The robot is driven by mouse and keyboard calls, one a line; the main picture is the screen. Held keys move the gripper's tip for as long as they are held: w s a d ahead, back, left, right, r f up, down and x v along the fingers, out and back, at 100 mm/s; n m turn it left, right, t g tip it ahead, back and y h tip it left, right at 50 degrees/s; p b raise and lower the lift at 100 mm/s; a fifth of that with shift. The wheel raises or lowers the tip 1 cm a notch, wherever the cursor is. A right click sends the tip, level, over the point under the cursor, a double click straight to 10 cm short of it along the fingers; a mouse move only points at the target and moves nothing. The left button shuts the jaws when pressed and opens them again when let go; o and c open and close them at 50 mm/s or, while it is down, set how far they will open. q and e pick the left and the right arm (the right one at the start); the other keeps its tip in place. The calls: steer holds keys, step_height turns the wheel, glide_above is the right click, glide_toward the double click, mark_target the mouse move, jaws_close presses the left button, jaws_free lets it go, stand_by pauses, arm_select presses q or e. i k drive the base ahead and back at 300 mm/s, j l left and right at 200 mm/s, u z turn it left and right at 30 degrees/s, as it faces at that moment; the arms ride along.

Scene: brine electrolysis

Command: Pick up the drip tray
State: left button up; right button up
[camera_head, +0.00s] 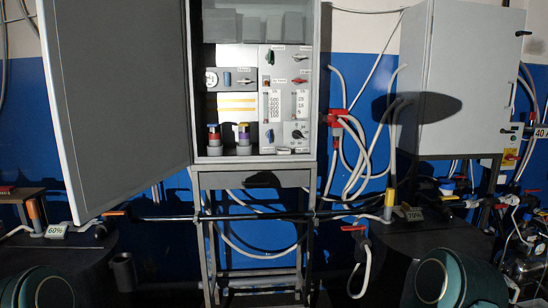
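I cannot clearly pick out a drip tray in this view. The open grey cabinet (196,60) stands at the centre on a grey metal stand (208,240). Inside it, two small vessels with coloured bands, a left one (214,138) and a right one (243,136), stand upright side by side in grey holders at the bottom left. A panel with gauges, valves and labels fills the right part of the interior. Neither of my grippers is in view. Dark teal rounded parts at the bottom left and bottom right look like my arms, but no fingers show.
The cabinet door (120,100) hangs open to the left. A closed grey cabinet (460,75) is on the right. Dark drums, one marked 60% (75,265) and one marked 70% (400,248), flank the stand. A dark horizontal pipe (270,215) and loose white hoses (355,150) cross the middle.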

mark_target(284, 153)
steer(key=u, duration=1.9)
steer(key=z, duration=2.15)
steer(key=i+u, duration=0.1)
steer(key=i, duration=0.55)
